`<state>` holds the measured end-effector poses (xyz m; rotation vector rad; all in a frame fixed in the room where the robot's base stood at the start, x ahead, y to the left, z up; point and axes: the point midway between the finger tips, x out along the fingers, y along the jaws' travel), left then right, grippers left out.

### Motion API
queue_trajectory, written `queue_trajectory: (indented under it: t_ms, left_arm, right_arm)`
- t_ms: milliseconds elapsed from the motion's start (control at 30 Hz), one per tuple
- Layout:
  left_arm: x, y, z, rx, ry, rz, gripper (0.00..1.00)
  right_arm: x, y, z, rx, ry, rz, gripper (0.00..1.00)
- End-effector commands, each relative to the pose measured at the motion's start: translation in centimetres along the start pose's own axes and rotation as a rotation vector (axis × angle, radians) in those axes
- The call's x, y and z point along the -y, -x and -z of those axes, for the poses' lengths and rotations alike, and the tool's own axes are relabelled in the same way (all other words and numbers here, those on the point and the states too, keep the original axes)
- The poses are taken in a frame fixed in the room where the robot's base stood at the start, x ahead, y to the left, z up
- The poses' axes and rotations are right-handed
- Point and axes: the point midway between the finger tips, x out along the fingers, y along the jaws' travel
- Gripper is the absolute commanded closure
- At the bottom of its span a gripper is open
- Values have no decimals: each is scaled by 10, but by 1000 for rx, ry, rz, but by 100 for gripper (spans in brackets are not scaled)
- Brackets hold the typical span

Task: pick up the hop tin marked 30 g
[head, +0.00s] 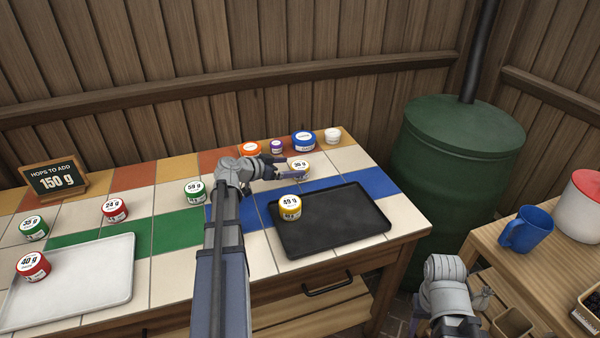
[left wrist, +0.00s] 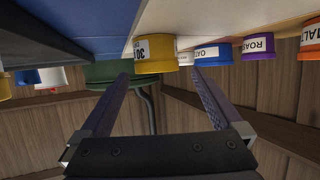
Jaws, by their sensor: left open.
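The hop tin marked 30 g (head: 299,166) is a yellow tin with a white lid, upright on the tiled counter behind the black tray. It also shows in the left wrist view (left wrist: 154,55), upside down in that picture, with "30" on its label. My left gripper (head: 284,168) is open and empty, low over the counter just left of this tin. In the left wrist view the two fingers point at it, one to each side; whether the tips reach past its near side I cannot tell. My right gripper (head: 456,322) hangs at the lower right, its jaws unclear.
A yellow 49 g tin (head: 290,207) sits on the black tray (head: 345,238). A green tin (head: 195,191) and red tin (head: 115,209) stand left of my arm. Orange (head: 250,149), purple (head: 276,146), blue (head: 304,141) and white (head: 332,135) containers line the back. A white tray (head: 90,285) lies left.

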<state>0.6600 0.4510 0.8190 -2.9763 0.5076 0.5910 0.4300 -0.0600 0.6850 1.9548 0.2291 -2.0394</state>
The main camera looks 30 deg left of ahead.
Motion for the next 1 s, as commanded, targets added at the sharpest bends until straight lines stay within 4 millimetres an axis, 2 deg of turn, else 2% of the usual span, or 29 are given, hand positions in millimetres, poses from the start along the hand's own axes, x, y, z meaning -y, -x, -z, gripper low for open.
queue_trajectory:
  t_ms: [300,567,1000]
  left_arm:
    - [-3,-44,-2,1,-2,-2,0]
    - [-4,-48,0,1,-1,0,0]
    - [-4,-48,0,0,-1,0,47]
  right_arm:
    - [2,-19,1,0,0,0,50]
    - [2,-18,1,0,0,0,50]
    - [2,-18,1,0,0,0,50]
